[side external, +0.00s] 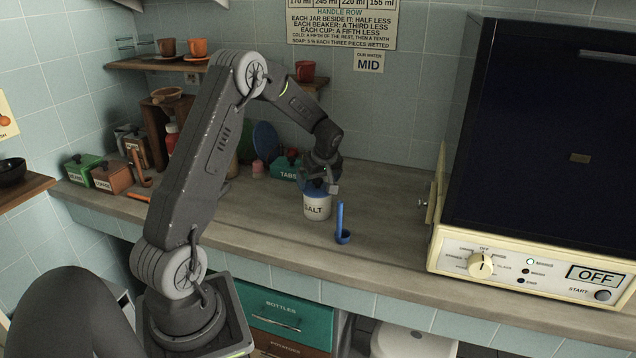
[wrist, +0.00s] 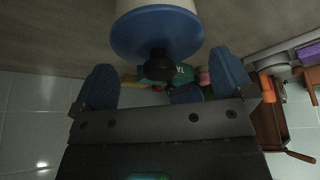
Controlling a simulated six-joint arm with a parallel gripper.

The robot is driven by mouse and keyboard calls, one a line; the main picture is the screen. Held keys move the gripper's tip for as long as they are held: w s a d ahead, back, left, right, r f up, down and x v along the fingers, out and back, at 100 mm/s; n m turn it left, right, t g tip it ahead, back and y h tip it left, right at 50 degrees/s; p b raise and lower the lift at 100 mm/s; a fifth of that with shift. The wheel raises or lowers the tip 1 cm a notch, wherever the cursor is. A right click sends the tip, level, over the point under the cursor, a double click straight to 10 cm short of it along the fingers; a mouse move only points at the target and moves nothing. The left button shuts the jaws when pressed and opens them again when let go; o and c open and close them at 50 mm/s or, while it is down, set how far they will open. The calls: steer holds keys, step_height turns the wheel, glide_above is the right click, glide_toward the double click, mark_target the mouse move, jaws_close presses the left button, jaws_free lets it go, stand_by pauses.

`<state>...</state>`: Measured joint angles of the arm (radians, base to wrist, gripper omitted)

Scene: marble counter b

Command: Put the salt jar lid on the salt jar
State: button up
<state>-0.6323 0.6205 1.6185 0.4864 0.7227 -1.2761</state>
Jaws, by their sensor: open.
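The salt jar (side external: 316,208) is white with dark lettering and stands upright on the counter in the side view. Its blue lid (side external: 314,187) sits on top of it, partly hidden by my gripper (side external: 322,176). In the wrist view the white jar (wrist: 153,4) is at the top edge, with the blue lid (wrist: 150,32) across its mouth and a dark knob (wrist: 158,66) on the lid. The lid looks level with the jar, without a visible gap. My gripper (wrist: 165,78) is open, its blue-padded fingers apart on either side of the knob, empty.
A teal tabs box (side external: 284,169) and a blue disc (side external: 265,144) are behind to the left. A large oven (side external: 540,160) takes up the right side. The counter between ladle and oven is clear.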

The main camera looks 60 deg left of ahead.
steer(key=v, duration=1.2)
steer(key=s+d+r+m+t, duration=0.25)
steer(key=d+r+m, duration=0.3)
steer(key=d, duration=0.65)
steer(key=s+d+r+m+t+h, duration=0.1)
steer(key=s+d+m+t+h, duration=0.2)
steer(key=s+d+m, duration=0.9)
steer(key=s+d+h, duration=0.1)
steer(key=s+d, duration=0.4)
steer(key=d, duration=0.1)
steer(key=shift+d+r+h, duration=0.3)
steer(key=shift+d, duration=0.05)
steer(key=shift+m, duration=0.25)
